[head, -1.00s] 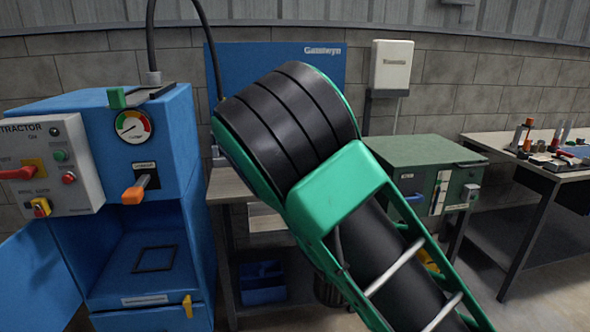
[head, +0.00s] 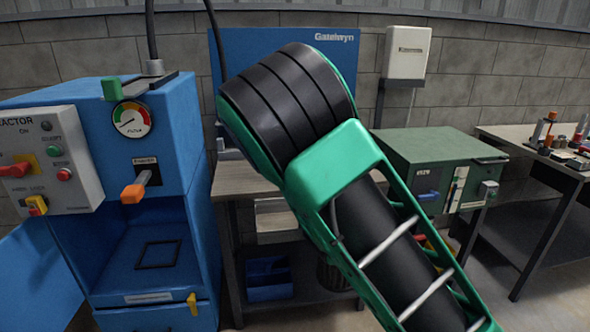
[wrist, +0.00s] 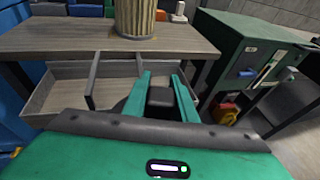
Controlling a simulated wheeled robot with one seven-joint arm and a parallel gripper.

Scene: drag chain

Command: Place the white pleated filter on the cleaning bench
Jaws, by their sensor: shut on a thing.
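In the wrist view, a tall cream-brown pleated filter (wrist: 135,17) stands upright on a wooden bench top (wrist: 60,38), its top cut off by the frame. No clearly white filter shows. My gripper (wrist: 163,76) is in front of and below the bench edge, its green fingers pointing toward the bench. It is shut on a dark block (wrist: 160,97) between the fingers; I cannot tell what this is. In the head view my own arm hides my gripper and much of the bench (head: 238,180).
Divided, open-topped drawers (wrist: 62,92) hang under the bench. A green cabinet (wrist: 237,60) stands to the right; it also shows in the head view (head: 440,150). A blue machine (head: 165,110) with an open door stands left. A tool-covered table (head: 510,140) is far right.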

